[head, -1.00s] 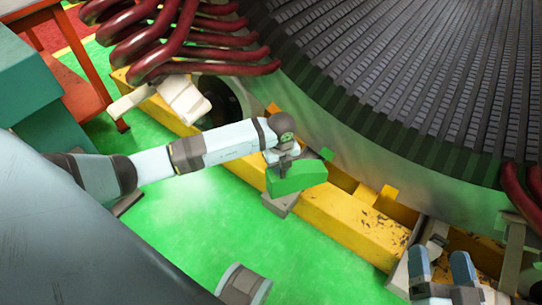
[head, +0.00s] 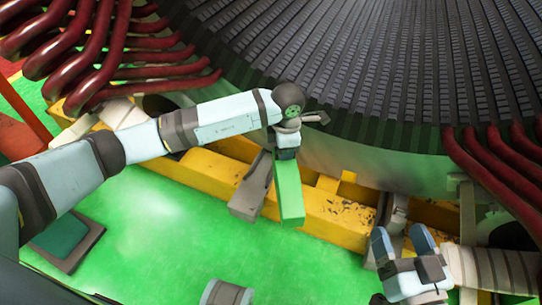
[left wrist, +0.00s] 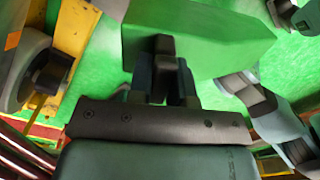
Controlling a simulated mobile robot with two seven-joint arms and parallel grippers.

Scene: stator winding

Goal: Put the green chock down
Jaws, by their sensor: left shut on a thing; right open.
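The green chock (head: 289,192) is a long bright green block. My left gripper (head: 286,152) is shut on its upper end, and the chock hangs from it in front of the yellow beam, its long side pointing down the picture. In the left wrist view the chock (left wrist: 205,38) fills the top middle, just beyond the fingers (left wrist: 166,85). I cannot tell whether its lower end touches anything. My right gripper (head: 403,243) is at the lower right, open, with its two blue fingers apart and nothing seen between them.
A grey block (head: 250,190) lies against the yellow beam (head: 335,212), just left of the chock. The large ribbed stator (head: 380,70) with dark red coils (head: 95,60) stands behind. The green floor (head: 160,225) is largely clear in front of the beam.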

